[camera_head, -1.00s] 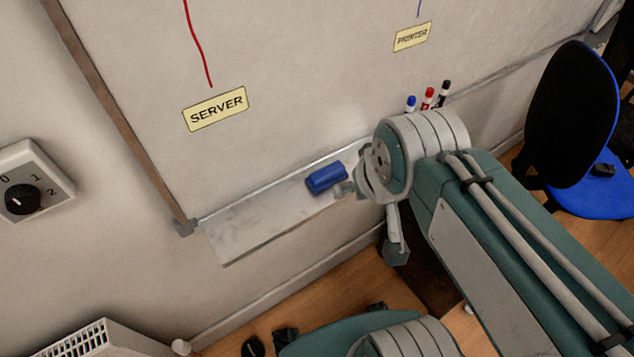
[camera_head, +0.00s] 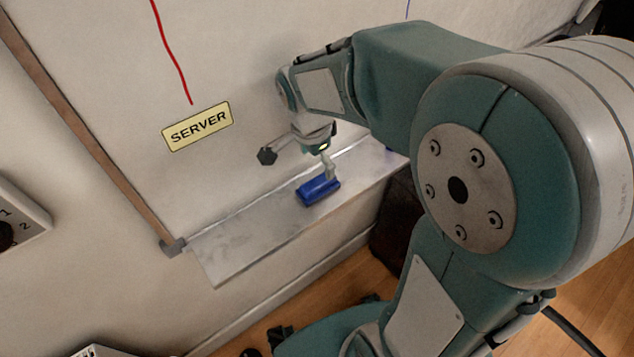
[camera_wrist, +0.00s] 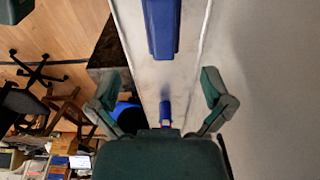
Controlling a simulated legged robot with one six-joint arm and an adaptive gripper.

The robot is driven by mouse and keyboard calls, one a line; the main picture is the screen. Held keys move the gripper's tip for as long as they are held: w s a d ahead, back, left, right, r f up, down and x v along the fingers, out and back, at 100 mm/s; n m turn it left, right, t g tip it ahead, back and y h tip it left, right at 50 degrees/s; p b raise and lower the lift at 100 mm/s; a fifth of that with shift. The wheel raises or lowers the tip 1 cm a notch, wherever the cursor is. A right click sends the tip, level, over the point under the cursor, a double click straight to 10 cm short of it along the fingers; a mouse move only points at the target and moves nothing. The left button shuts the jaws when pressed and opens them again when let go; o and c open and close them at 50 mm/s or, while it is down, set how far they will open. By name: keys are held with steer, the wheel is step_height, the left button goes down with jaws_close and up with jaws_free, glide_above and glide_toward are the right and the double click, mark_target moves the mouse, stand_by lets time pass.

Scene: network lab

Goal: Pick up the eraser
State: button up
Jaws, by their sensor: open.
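The blue eraser (camera_head: 318,192) lies on the pale whiteboard tray, below and right of the SERVER label. My gripper (camera_head: 329,172) points down just above the eraser in the head view, close to its upper right edge; whether they touch is unclear there. In the wrist view the eraser (camera_wrist: 161,28) is at the top centre, cut by the frame edge. My gripper's two fingers (camera_wrist: 160,92) are spread wide, with nothing held between them. The eraser lies beyond the fingertips in that view.
The tray (camera_head: 230,252) runs along the whiteboard's bottom edge, with bare surface left of the eraser. A blue marker (camera_wrist: 165,112) shows between the fingers in the wrist view. A wall switch (camera_head: 18,225) is at far left. My arm hides the tray's right part in the head view.

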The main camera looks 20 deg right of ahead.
mark_target(317, 181)
steer(key=f, duration=0.8)
steer(key=shift+w+d+f, duration=0.15)
steer(key=shift+w, duration=0.15)
steer(key=shift+c, duration=0.3)
steer(key=c, duration=1.1)
